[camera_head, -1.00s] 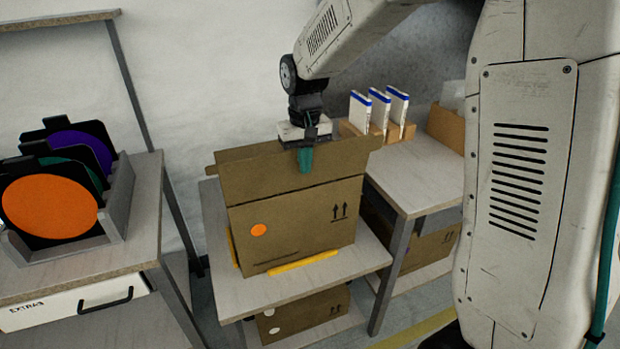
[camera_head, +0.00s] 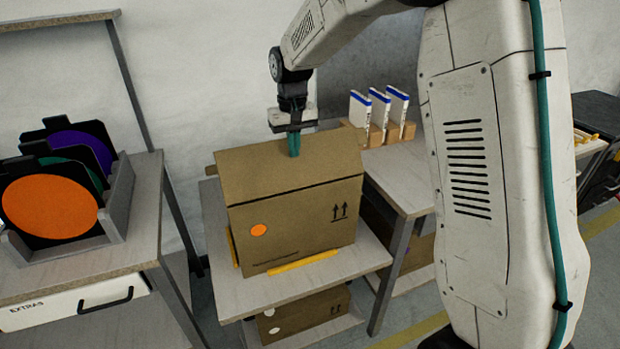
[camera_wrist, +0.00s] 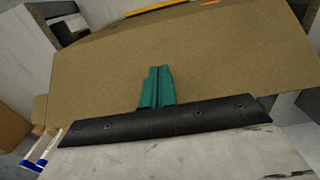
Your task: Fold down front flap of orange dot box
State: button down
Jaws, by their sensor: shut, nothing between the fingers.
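The cardboard box with an orange dot (camera_head: 258,230) stands on a small table. Its front flap (camera_head: 290,172) leans back over the box top, sloping away from the front crease. The flap fills much of the wrist view (camera_wrist: 230,65) as a broad brown panel. My gripper (camera_head: 294,154) has teal fingers, shut and empty, pointing down at the flap's far upper part. The fingers also show in the wrist view (camera_wrist: 158,85) against the panel; I cannot tell whether they touch it. The box's inside and its other flaps are mostly hidden.
Yellow strips (camera_head: 303,262) lie along the box's base on the table (camera_head: 240,300). White-and-blue packets (camera_head: 380,108) stand in a wooden holder behind right. A rack with coloured discs (camera_head: 50,205) is at left. Another box (camera_head: 305,312) sits on the lower shelf.

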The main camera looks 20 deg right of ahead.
aim_at(288, 159)
jog(key=shift+w, duration=2.6)
jog(key=shift+f, duration=0.1)
notch_tip(288, 159, down, 7)
jog(key=shift+r, duration=0.1)
notch_tip(288, 159, up, 12)
dwell(0.7)
dwell(0.3)
